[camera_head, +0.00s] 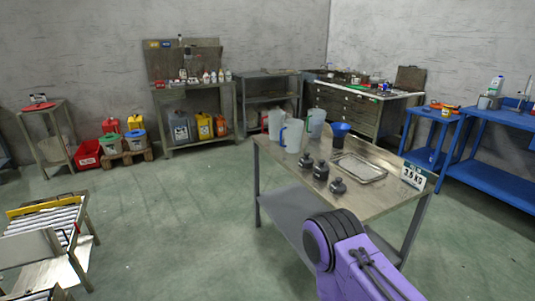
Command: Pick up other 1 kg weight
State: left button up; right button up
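Several dark weights stand close together on the metal table (385,195): one at the back left (307,160), a taller one in the middle (321,170) and a low one at the front right (338,187). Their markings are too small to read, so I cannot tell which is 1 kg. A shallow silver tray (374,175) lies to their right. A sign reading about 3.5 KG (413,177) stands at the table's right end. A purple and black link of my arm rises in front of the table. Neither gripper shows.
Clear jugs (293,136) and a blue container (340,129) stand behind the weights. Blue benches (492,180) are at the right, a roller conveyor (45,222) at the left. Shelves and a workbench (360,107) line the back. The green floor left of the table is clear.

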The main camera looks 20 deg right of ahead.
aim_at(306, 162)
jog(key=z, duration=0.05)
jog(key=i, duration=0.95)
jog(key=z, duration=0.9)
jog(key=i, duration=0.85)
jog(key=z, duration=0.75)
